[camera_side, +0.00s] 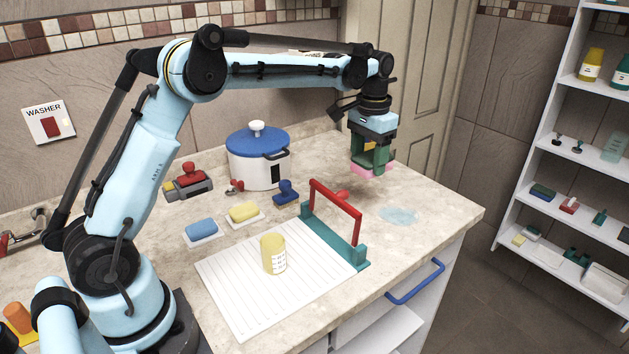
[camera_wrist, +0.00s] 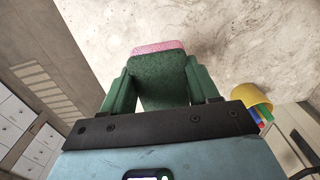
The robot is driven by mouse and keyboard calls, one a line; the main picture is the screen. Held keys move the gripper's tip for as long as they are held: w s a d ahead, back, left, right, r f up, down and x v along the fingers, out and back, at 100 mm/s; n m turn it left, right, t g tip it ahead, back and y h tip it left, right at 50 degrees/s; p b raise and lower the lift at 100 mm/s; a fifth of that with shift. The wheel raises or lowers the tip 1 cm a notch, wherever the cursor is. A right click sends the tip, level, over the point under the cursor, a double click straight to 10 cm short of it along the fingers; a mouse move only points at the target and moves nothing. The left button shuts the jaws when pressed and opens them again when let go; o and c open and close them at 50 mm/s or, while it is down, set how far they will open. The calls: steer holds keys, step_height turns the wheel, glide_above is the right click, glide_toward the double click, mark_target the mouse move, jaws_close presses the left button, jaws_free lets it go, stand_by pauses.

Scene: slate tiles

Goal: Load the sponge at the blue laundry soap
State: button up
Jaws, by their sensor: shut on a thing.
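My gripper (camera_side: 371,158) is shut on a sponge with a green upper part and a pink underside (camera_side: 374,170). It holds the sponge in the air above the far right part of the counter. In the wrist view the sponge (camera_wrist: 160,80) sits between my two green fingers (camera_wrist: 161,88), with its pink edge showing at the top. The blue soap (camera_side: 201,229) lies on a small white dish left of the yellow soap (camera_side: 243,212), well to the left of my gripper. The blue soap is not in the wrist view.
A white pot with a blue lid (camera_side: 258,157) stands at the back. A red and teal frame (camera_side: 335,216) stands upright between my gripper and the soaps. A yellow cup (camera_side: 273,254) is on the ribbed white mat (camera_side: 240,295). A pale blue patch (camera_side: 398,216) marks the counter.

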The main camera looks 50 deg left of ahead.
steer(key=r, duration=0.4)
steer(key=shift+s+a, duration=0.25)
steer(key=shift+a, duration=0.1)
steer(key=s+a+r+n, duration=0.3)
steer(key=s+a, duration=0.5)
steer(key=a, duration=0.1)
steer(key=n, duration=0.6)
glide_above(198, 230)
step_height(198, 230, down, 8)
steer(key=shift+f, duration=3.65)
steer(key=shift+f, duration=0.6)
step_height(198, 230, up, 7)
